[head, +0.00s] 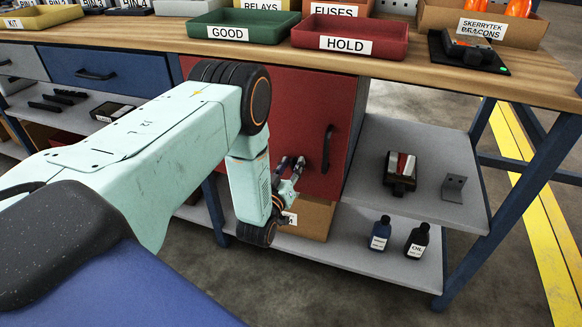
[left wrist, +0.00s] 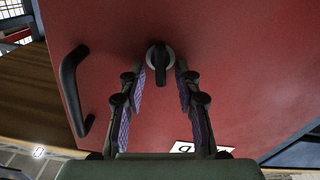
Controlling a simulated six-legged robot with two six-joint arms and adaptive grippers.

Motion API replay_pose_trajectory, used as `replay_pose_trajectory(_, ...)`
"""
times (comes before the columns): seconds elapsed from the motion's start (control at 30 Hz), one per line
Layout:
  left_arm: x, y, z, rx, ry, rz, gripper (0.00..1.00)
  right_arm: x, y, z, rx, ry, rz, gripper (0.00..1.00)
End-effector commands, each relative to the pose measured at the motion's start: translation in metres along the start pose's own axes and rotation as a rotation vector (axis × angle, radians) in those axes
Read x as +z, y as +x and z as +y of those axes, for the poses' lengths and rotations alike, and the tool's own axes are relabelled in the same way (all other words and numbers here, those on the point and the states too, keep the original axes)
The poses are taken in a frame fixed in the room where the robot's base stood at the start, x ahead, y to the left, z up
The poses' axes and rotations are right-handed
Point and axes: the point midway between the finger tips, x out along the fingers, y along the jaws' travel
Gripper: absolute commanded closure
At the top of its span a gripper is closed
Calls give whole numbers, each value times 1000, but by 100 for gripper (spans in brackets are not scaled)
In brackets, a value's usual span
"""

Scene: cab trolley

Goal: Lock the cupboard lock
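The red cupboard door (head: 300,115) is shut under the bench, with a black bar handle (head: 328,148) at its right side. In the left wrist view the door (left wrist: 240,60) fills most of the picture and the handle (left wrist: 70,90) is at left. The cupboard lock (left wrist: 160,58) is a round dark fitting with a light ring and a dark upright grip. My left gripper (head: 292,168) is in front of the door. In the wrist view its fingers (left wrist: 163,78) are apart, one each side of the lock, with a gap visible on both sides. My right gripper is not in view.
A red HOLD tray (head: 380,30) and green GOOD tray (head: 270,38) stand on the wooden bench top above. A grey shelf (head: 440,150) to the right bears a small device (head: 400,172) and a bracket (head: 453,187). Two bottles stand below. A cardboard box (head: 318,218) sits under the cupboard.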

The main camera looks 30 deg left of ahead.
Motion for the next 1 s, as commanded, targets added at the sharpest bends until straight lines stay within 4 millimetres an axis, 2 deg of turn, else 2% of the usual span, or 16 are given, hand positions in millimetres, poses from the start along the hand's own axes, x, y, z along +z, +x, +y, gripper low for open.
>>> replay_pose_trajectory(0.07,0,0,0,0,0,0,70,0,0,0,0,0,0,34)
replay_pose_trajectory(0.4,0,0,0,0,0,0,99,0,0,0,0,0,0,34)
replay_pose_trajectory(0.77,0,0,0,0,13,0,100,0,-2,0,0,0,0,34)
replay_pose_trajectory(1.0,-1,-1,3,-1,187,-1,100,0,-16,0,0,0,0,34)
